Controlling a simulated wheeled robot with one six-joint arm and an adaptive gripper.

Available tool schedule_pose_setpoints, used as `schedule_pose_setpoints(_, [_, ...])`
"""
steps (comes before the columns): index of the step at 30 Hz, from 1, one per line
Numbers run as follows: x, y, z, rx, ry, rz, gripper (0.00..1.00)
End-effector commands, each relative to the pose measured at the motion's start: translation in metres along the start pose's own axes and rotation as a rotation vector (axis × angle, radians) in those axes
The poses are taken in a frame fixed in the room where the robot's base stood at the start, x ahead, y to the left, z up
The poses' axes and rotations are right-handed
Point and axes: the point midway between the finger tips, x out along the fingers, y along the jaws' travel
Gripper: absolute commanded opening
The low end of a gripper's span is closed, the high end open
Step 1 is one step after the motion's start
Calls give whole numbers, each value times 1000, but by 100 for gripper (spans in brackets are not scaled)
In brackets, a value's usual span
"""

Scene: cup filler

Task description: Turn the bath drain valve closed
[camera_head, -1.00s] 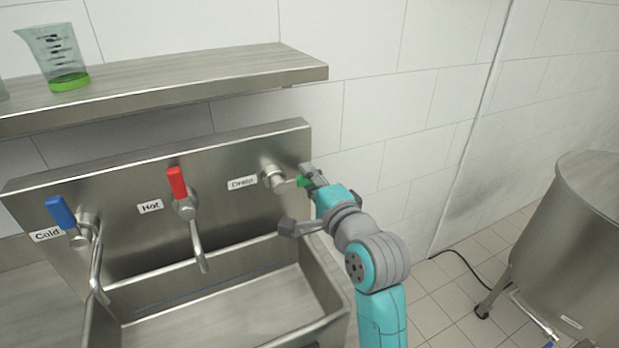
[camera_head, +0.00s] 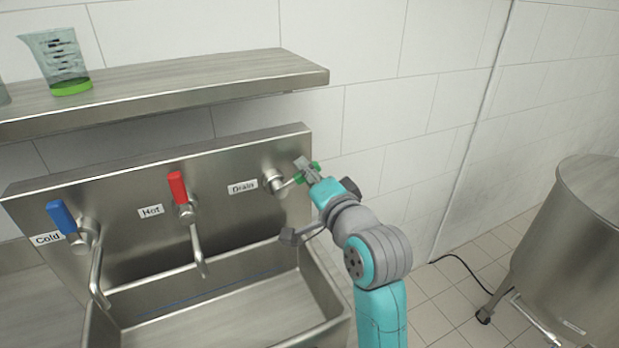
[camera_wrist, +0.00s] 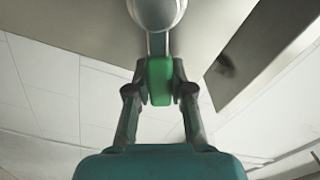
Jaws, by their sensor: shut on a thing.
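The drain valve (camera_head: 273,181) is a metal fitting on the steel back panel, right of the "Drain" label (camera_head: 242,187). Its handle has a metal stem pointing to the right and slightly up, with a green grip (camera_head: 300,178) at the end. My gripper (camera_head: 307,170) is at that grip, partly covering it. In the wrist view the green grip (camera_wrist: 160,80) stands between the two fingers of my gripper (camera_wrist: 160,90), which are shut on it. The round metal valve body (camera_wrist: 157,12) is beyond it at the top edge.
A red-handled hot tap (camera_head: 178,188) and a blue-handled cold tap (camera_head: 62,217) are to the left above the steel sink (camera_head: 325,285). A shelf (camera_head: 200,80) with a measuring cup (camera_head: 65,60) is above. A steel vat (camera_head: 590,240) stands on the right.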

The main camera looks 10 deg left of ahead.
Motion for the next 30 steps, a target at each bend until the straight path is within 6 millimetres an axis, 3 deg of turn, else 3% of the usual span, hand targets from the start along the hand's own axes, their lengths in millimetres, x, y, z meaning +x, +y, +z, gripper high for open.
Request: schedule_pose_setpoints(30, [0,-50,27,-932,-3,1,0])
